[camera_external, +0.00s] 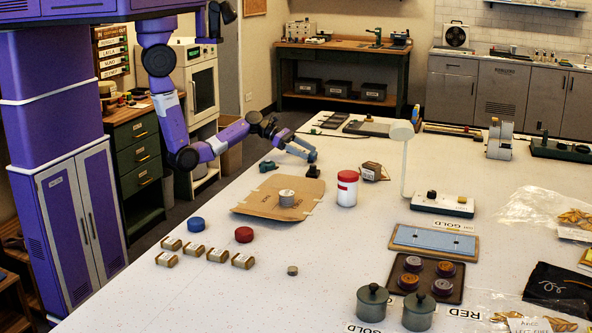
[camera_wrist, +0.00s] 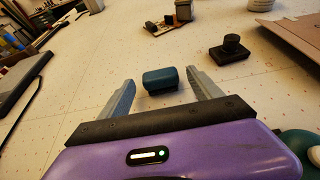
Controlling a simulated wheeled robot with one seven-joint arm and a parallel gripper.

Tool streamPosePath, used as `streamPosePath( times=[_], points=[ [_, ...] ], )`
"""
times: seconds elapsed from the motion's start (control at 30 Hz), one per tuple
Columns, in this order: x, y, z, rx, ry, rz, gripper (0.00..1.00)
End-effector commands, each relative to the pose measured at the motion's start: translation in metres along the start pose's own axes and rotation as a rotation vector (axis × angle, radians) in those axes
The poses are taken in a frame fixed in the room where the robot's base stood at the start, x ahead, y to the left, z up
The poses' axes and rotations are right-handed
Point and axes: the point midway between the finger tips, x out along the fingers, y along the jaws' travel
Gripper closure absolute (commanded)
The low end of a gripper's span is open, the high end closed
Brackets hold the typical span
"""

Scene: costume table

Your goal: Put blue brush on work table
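The blue brush appears as a small dark teal-blue block (camera_wrist: 160,79) on the white table (camera_wrist: 80,65), just beyond and between the fingertips in the wrist view. My gripper (camera_wrist: 160,85) is open, with its two grey fingers apart and a gap on each side of the block. In the external view my gripper (camera_external: 303,146) is low over the far left part of the large white table (camera_external: 330,245).
A dark knobbed object (camera_wrist: 231,48) stands close to the right of the block. Brown cardboard (camera_external: 250,207) and a red-lidded white jar (camera_external: 347,189) are nearer the external camera. A dark flat panel (camera_wrist: 22,80) lies left in the wrist view. A wooden bench (camera_external: 340,45) stands behind.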

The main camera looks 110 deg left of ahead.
Motion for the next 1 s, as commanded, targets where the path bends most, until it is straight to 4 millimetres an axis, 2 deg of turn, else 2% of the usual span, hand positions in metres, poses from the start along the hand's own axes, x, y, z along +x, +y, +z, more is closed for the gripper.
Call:
streamPosePath(
  times=[0.27,0.37,0.8,1.0],
  points=[
    [-0.001,0.000,0.002,0.001,0.000,0.001,0.26],
    [-0.008,0.001,0.002,-0.001,0.000,0.002,0.26],
    [-0.092,0.001,0.002,0.001,0.000,0.003,0.26],
    [-0.115,0.001,0.003,0.000,0.000,0.001,0.26]
  ],
)
